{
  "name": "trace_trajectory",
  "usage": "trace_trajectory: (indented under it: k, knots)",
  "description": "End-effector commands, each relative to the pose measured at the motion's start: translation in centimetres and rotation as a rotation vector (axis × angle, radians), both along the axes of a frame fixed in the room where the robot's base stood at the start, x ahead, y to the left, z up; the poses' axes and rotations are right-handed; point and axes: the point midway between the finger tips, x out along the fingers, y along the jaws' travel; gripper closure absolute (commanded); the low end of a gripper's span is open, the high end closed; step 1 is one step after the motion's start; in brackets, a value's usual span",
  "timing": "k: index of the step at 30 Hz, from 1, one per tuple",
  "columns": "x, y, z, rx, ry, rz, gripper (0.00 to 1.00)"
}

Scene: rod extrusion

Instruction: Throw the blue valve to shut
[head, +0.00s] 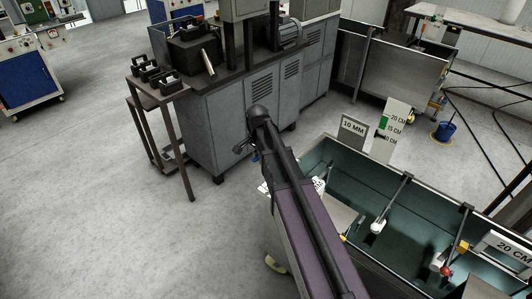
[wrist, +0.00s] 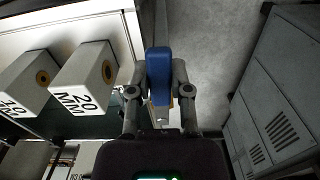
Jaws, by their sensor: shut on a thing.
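The blue valve (wrist: 158,66) shows in the middle of the wrist view as an upright blue handle. My gripper (wrist: 158,82) has one finger on each side of the handle and is shut on it. The valve's mount is mostly hidden behind the handle and the fingers. In the head view my arm reaches up the middle of the picture and hides most of the gripper and the valve.
Two blocks, the nearer marked 20 MM (wrist: 85,80), sit left of the fingers in the wrist view. A grey cabinet (wrist: 275,110) stands right. In the head view, a tank (head: 330,145) lies right of my arm, with open floor (head: 90,180) left.

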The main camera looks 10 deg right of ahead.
Motion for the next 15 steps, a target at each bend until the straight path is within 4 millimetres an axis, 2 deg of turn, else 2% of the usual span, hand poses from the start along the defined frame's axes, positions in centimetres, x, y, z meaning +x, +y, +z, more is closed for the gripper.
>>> trace_trajectory:
  k: [15]
  knots:
    - [0.45,0.26,-0.01,0.001,-0.002,-0.046,1.0]
